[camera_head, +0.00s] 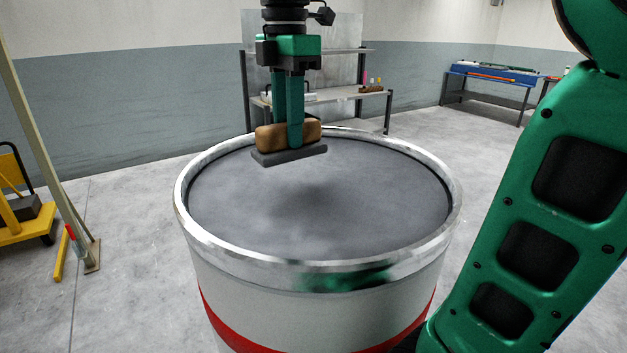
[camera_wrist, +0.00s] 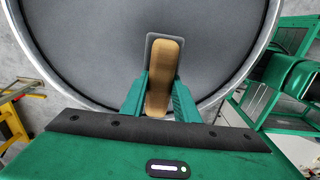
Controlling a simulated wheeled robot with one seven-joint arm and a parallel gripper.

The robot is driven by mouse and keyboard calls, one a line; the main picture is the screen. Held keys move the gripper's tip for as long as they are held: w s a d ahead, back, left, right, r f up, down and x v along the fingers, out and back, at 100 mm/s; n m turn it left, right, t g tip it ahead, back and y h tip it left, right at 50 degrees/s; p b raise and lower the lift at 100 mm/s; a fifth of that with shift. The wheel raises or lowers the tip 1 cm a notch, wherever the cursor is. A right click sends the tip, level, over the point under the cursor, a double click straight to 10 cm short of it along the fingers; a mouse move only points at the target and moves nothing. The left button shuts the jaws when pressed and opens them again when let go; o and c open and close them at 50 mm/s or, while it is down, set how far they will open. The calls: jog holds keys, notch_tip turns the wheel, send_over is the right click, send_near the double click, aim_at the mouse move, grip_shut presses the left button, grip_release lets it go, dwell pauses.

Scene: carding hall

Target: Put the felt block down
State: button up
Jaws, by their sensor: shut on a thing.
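The felt block has a brown, wood-like grip (camera_head: 270,138) on a flat dark grey pad (camera_head: 290,156). My gripper (camera_head: 288,140) points down and is shut on the brown grip, with one green finger on each side. The block hangs over the grey top of a large round drum (camera_head: 316,268), towards its far side. A soft shadow on the drum top below suggests a gap under the pad. In the wrist view the brown grip (camera_wrist: 163,78) sits between the two fingers, with the pad's edge showing around its far end.
The drum top has a raised metal rim, and its surface is clear. A metal shelf (camera_head: 330,93) with small items stands behind. A blue workbench (camera_head: 493,75) is at the back right. A yellow cart (camera_head: 22,225) and a post (camera_head: 45,150) are at the left.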

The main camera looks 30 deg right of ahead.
jog(key=w+d+f, duration=0.2)
jog(key=d, duration=0.1)
jog(key=w+d+f, duration=0.2)
jog(key=d, duration=0.2)
jog(key=w+d+f, duration=0.2)
jog(key=d+f, duration=0.1)
jog(key=shift+d, duration=0.15)
jog(key=shift+f, duration=1.85)
jog(key=o, duration=1.1)
notch_tip(320, 180, up, 10)
jog(key=shift+s+d+r, duration=0.25)
jog(key=shift+s, duration=0.2)
jog(key=shift+r, duration=0.1)
jog(key=shift+s, duration=0.1)
